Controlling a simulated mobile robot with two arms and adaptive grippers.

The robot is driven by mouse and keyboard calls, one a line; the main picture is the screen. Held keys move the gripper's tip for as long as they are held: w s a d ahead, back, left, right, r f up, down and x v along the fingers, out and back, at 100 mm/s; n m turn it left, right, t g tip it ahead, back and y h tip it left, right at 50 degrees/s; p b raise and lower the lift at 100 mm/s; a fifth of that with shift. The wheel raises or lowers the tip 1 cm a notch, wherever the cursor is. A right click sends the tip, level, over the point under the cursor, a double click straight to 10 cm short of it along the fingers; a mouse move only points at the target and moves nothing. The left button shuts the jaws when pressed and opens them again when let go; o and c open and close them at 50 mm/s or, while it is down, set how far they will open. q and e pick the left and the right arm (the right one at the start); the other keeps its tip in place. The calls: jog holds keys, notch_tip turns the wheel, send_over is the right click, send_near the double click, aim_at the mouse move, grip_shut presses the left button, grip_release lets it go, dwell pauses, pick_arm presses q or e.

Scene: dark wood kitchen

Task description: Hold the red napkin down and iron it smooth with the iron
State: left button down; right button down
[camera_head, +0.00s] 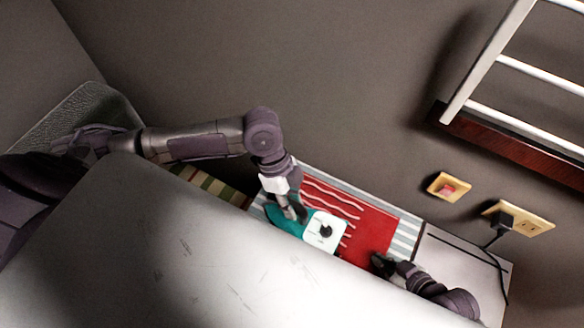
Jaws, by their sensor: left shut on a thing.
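The red napkin (375,235) lies on a grey-and-white striped board (405,238). Pale wavy lines run across its left and middle part, and its right part looks plain. The iron, teal with a white top (318,224) and a black knob, sits over the left-middle of the napkin. My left gripper (293,210) is shut on the iron at its left end. My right gripper (380,262) is at the napkin's right edge, with its dark fingertips at or just above the cloth. Its finger opening is too small and dark to make out. The near edge of the napkin is hidden.
A black plug with a cord (503,222) sits in a wall socket (533,222) at right, beside a red switch (447,188). A white rack (530,75) is on the wall above. A striped cloth (215,187) lies left of the board.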

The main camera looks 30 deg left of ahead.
aim_at(318, 232)
pick_arm(q)
jog(key=shift+d+f, duration=0.1)
jog(key=shift+f, duration=0.4)
dwell(0.8)
jog(key=shift+d, duration=0.1)
jog(key=shift+s+d, duration=0.1)
jog(key=shift+d, duration=2.3)
jog(key=shift+a, duration=1.35)
jog(key=shift+a, duration=0.1)
jog(key=shift+a+f, duration=0.1)
jog(key=shift+a, duration=1.05)
jog(key=shift+d, duration=0.15)
